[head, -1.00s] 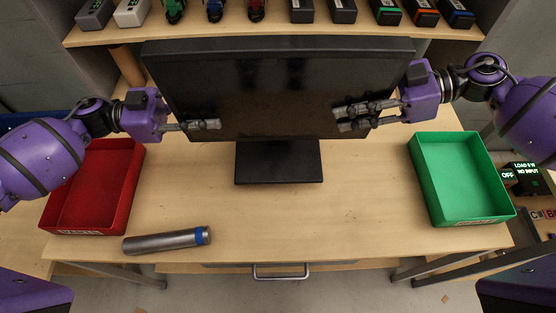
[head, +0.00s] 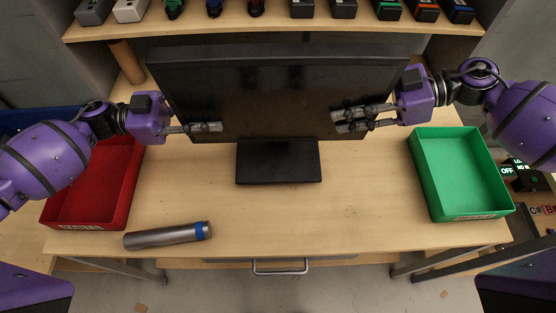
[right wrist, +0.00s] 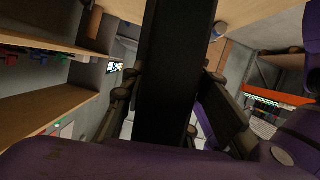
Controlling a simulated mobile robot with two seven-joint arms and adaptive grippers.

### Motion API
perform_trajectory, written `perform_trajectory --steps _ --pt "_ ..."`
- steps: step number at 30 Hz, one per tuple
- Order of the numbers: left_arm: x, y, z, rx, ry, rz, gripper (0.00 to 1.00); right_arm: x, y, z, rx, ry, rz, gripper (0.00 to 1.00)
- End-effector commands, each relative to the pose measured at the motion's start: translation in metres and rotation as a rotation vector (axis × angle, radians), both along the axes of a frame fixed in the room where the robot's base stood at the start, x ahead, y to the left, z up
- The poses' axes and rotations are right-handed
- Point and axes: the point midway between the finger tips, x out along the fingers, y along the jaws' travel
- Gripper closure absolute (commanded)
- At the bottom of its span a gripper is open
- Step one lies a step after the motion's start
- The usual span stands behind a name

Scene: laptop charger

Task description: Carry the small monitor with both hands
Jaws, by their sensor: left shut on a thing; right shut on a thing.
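The small black monitor (head: 275,95) is upright at the back middle of the table, its dark screen facing me. Its flat black stand base (head: 279,164) is below it; I cannot tell whether the base touches the wood. My left gripper (head: 214,127) is shut on the monitor's left side, one finger across the screen's lower left. My right gripper (head: 345,120) is shut on its right side, fingers over the lower right. In the right wrist view the dark monitor (right wrist: 175,70) runs between the fingers of the right gripper (right wrist: 163,118). The monitor's back is hidden.
A red tray (head: 128,190) stands at left, a green tray (head: 421,180) at right. A metal bottle with a blue band (head: 165,236) lies front left on the table (head: 300,225). A shelf (head: 260,29) with several devices is behind the monitor. The table's front middle is clear.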

Motion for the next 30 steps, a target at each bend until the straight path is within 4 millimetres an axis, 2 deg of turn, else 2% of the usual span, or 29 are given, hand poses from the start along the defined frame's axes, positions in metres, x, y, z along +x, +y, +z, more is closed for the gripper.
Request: perform_trajectory --steps 1,14,15,19,30 --pt "0.002 -0.001 0.005 -0.008 -0.008 0.000 1.00 0.002 0.001 0.005 0.008 -0.007 -0.001 1.00" --pt "0.002 -0.001 -0.013 -0.009 -0.009 -0.001 1.00 0.001 0.001 -0.014 0.008 -0.007 0.000 1.00" --pt "0.001 0.000 -0.018 -0.001 -0.005 0.001 0.71 0.000 0.000 -0.019 0.002 -0.002 0.000 0.71" --pt "0.000 0.000 -0.018 -0.001 -0.005 -0.001 0.54 0.000 0.000 -0.019 0.001 -0.002 0.001 0.54" --pt "-0.001 0.000 -0.019 -0.001 -0.002 -0.003 0.53 0.000 0.000 -0.020 0.001 -0.001 0.001 0.53"
